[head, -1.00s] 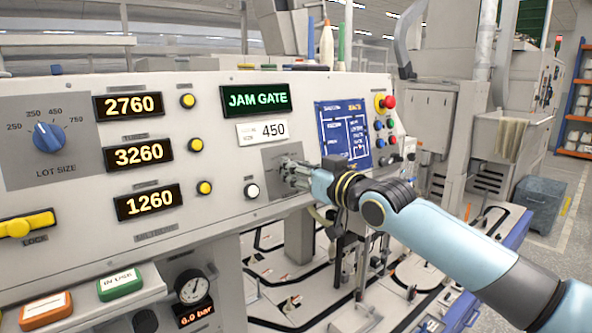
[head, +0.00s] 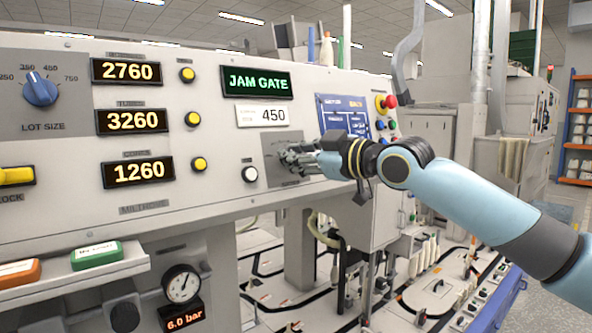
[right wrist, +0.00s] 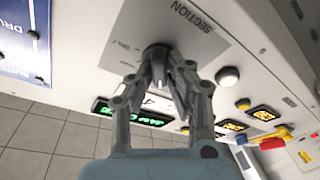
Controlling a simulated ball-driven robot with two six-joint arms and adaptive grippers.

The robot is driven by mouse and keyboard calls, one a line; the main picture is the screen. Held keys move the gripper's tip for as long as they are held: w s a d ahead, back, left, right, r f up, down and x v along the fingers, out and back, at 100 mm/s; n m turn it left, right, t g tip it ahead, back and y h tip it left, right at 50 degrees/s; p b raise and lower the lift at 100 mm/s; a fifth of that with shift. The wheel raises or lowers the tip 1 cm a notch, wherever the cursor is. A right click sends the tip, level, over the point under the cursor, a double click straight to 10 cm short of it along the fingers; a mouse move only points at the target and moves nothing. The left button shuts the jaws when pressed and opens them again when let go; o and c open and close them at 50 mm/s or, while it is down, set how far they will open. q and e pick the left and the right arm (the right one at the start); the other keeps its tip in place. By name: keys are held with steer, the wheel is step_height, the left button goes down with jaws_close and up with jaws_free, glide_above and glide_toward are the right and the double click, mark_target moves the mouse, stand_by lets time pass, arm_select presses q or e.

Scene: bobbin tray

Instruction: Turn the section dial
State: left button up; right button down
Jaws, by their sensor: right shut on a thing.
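The section dial (right wrist: 156,52) is a dark round knob on a grey plate marked SECTION (right wrist: 187,28) in the right wrist view. My right gripper (right wrist: 159,76) is shut on the dial, with its two fingertips closed in around the knob. In the head view my right gripper (head: 290,157) reaches in from the right to the grey plate (head: 275,143) and hides most of the dial. The dial's pointer and most of its markings are covered, so its setting cannot be read. My left gripper is not in view.
The panel carries a blue LOT SIZE dial (head: 40,89), a green JAM GATE display (head: 257,82) and a white 450 card (head: 262,115). A white button (head: 250,174) sits just left of the gripper. A red knob (head: 390,101) stands beyond it.

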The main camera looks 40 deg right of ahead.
steer(key=shift+f+n+b, duration=0.15)
steer(key=shift+n+b, duration=0.2)
steer(key=shift+n, duration=0.15)
steer(key=c, duration=1.3)
jaws_free()
step_height(320, 180, up, 10)
steer(key=shift+r, duration=0.1)
